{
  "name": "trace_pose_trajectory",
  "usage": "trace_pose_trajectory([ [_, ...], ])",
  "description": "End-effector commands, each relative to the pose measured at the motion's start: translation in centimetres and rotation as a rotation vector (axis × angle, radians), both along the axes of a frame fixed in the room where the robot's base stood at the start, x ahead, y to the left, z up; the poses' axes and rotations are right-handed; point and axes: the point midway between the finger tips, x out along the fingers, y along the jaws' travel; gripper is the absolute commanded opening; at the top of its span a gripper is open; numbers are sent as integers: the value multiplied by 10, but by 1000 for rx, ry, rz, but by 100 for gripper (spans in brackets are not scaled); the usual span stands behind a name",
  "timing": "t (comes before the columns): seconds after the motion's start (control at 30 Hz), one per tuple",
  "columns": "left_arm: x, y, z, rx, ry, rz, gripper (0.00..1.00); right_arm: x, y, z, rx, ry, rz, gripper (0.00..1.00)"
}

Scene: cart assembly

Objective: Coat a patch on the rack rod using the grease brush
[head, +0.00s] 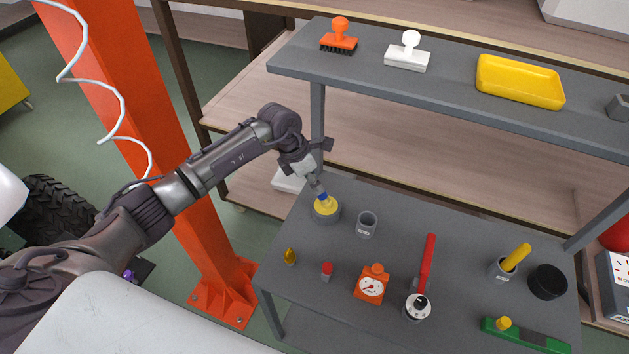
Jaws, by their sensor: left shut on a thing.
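My left gripper (311,171) is shut on the grease brush, just above the back left corner of the lower shelf. Little of the brush shows past the fingers: a blue band (322,196) points down at the yellow grease in a round grey pot (327,215). The brush tip is at or in the grease; I cannot tell how deep. The rack's grey upright (317,110) rises just behind the gripper. I cannot tell for certain which part is the rack rod, and no coated patch can be made out. My right gripper is not in view.
The lower shelf (390,220) holds a grey cup (367,224), an orange dial gauge (373,284), a red-handled tool (428,262), a yellow-handled item in a cup (515,257) and a black pot (547,282). Brushes and a yellow tray (520,82) stand on the upper shelf. An orange column (150,130) stands left.

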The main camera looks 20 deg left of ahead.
Motion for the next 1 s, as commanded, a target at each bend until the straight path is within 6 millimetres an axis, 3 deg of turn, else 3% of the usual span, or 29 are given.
trace_pose_trajectory([
  [0.8,1,0,67,-1,-3,0,0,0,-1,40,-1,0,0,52],
  [1.0,1,0,69,-1,-2,0,0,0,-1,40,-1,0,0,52],
])
